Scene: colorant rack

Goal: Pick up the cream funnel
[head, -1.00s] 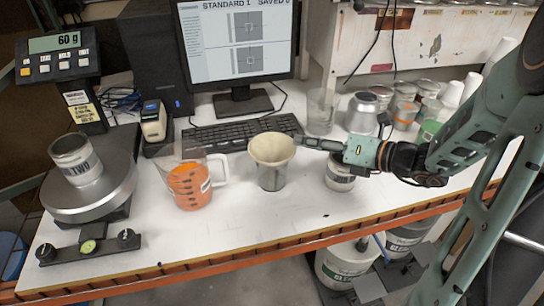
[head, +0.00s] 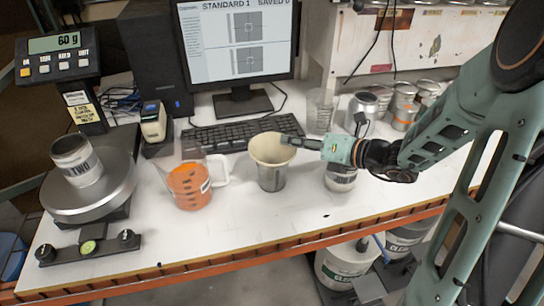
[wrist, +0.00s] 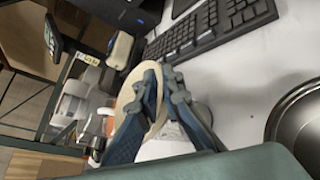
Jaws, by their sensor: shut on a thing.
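The cream funnel (head: 270,149) is at the middle of the bench, at the mouth of a grey metal cup (head: 271,179). Its rim is tilted, and its lower part is hidden by the cup. My gripper (head: 293,141) comes in from the right and is shut on the right side of the funnel's rim. In the wrist view, the fingers (wrist: 160,76) close on the edge of the cream funnel (wrist: 131,90). I cannot tell whether the funnel still touches the cup.
A clear pitcher with orange liquid (head: 190,186) stands close on the left. A keyboard (head: 228,136) lies behind. A labelled can (head: 341,179) stands under my wrist. A scale (head: 90,190) holds a can at far left. The bench front is clear.

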